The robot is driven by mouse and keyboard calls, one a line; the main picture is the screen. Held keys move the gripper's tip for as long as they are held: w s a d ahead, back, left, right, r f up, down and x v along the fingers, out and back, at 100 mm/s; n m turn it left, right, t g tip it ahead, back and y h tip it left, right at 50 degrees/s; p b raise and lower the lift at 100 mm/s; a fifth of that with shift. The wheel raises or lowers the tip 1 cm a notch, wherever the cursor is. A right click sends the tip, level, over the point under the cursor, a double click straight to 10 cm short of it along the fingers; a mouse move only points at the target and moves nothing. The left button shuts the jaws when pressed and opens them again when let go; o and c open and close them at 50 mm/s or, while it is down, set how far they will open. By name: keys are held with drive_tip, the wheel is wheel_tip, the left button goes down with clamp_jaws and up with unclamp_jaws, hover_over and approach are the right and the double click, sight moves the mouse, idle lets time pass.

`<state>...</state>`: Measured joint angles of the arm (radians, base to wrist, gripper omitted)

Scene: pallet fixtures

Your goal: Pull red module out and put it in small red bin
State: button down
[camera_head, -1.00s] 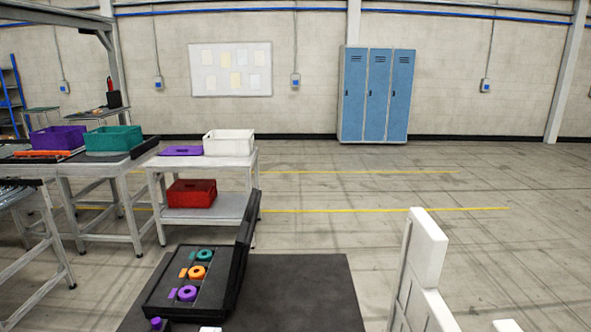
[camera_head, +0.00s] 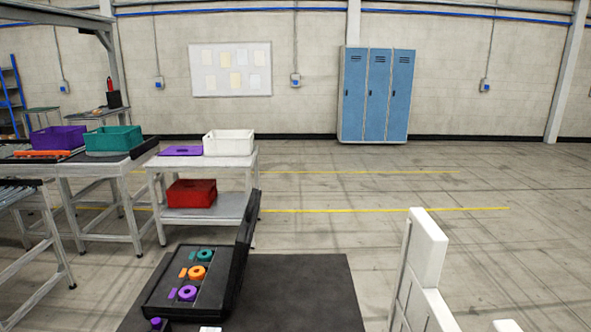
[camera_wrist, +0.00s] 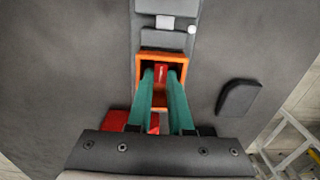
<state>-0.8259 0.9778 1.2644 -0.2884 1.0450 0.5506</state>
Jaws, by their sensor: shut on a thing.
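In the wrist view my gripper (camera_wrist: 161,80) has its two teal fingers reaching toward an orange-framed slot in a dark grey panel. The fingers are closed on a narrow red module (camera_wrist: 160,74) between their tips, inside the orange frame (camera_wrist: 141,68). How far the module sits in the slot is hard to tell. A red bin (camera_head: 191,193) stands on the lower shelf of a white table in the head view. My gripper and the red module do not show in the head view.
In the wrist view, a dark block (camera_wrist: 238,98) sticks out right of the slot, and another red piece (camera_wrist: 116,121) shows at lower left. In the head view, an open black case (camera_head: 175,295) holds coloured parts. A white bin (camera_head: 229,143) stands on the table top.

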drive_tip(key=shift+r, duration=0.3)
idle(0.6)
drive_tip(key=shift+r, duration=3)
drive_tip(key=w+d+r+m, duration=0.4)
drive_tip(key=w+d+m, duration=1)
drive_tip(key=d+m, duration=0.3)
drive_tip(key=shift+m, duration=0.5)
drive_tip(key=a+f, duration=0.2)
drive_tip(key=a, duration=0.1)
drive_tip(key=a+f, duration=0.2)
drive_tip(key=a, duration=0.2)
drive_tip(key=a+f, duration=0.2)
drive_tip(key=a, duration=0.2)
drive_tip(key=shift+s+a+f, duration=0.1)
drive_tip(key=shift+a+f, duration=0.15)
drive_tip(key=shift+f, duration=0.05)
drive_tip(key=shift+a+f, duration=0.2)
drive_tip(key=shift+a, duration=0.1)
drive_tip(key=shift+a+f, duration=0.1)
drive_tip(key=shift+f, duration=1.9)
